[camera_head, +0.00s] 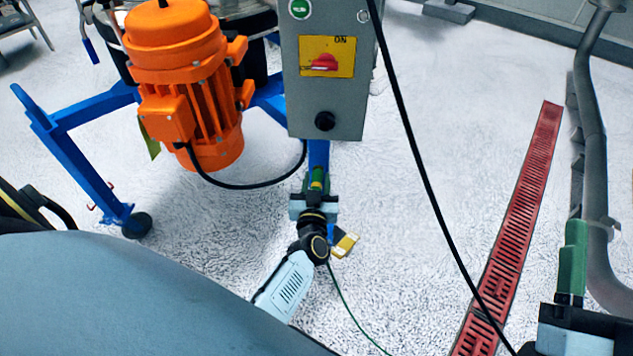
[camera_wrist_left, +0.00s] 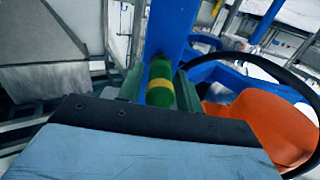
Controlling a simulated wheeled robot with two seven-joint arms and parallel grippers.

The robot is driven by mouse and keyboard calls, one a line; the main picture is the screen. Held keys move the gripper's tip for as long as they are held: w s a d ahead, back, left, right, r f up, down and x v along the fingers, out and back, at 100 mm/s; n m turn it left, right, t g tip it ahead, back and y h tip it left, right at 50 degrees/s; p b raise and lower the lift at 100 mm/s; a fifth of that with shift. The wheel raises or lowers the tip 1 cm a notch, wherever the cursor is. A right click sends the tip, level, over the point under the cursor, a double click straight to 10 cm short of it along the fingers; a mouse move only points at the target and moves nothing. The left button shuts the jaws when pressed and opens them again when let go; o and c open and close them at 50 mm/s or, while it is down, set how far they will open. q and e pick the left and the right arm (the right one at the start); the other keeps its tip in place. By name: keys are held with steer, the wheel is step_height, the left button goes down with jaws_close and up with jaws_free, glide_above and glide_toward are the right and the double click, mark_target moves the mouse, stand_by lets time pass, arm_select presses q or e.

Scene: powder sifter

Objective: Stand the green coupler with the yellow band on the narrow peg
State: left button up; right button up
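The green coupler with the yellow band (camera_wrist_left: 160,83) is between the green fingers of my left gripper (camera_wrist_left: 159,92) in the left wrist view. The fingers appear to press on both its sides. In the head view my left gripper (camera_head: 317,187) is below the grey control box, in front of the blue post, and the coupler is hard to tell from the fingers there. My right gripper (camera_head: 573,258) is at the lower right edge, its green fingers seen edge-on, so its opening does not show. I cannot make out the narrow peg in either view.
The grey control box (camera_head: 328,100) with a red switch is just above my left gripper. An orange motor (camera_head: 190,85) stands left of it on a blue frame (camera_head: 75,155). A black cable crosses the head view. A red floor grate (camera_head: 515,215) and grey pipe (camera_head: 592,130) are at right.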

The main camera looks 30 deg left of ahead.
arm_select(q)
jaws_close()
steer(key=shift+s, duration=0.1)
steer(key=shift+p+v, duration=1.45)
steer(key=shift+v, duration=1.5)
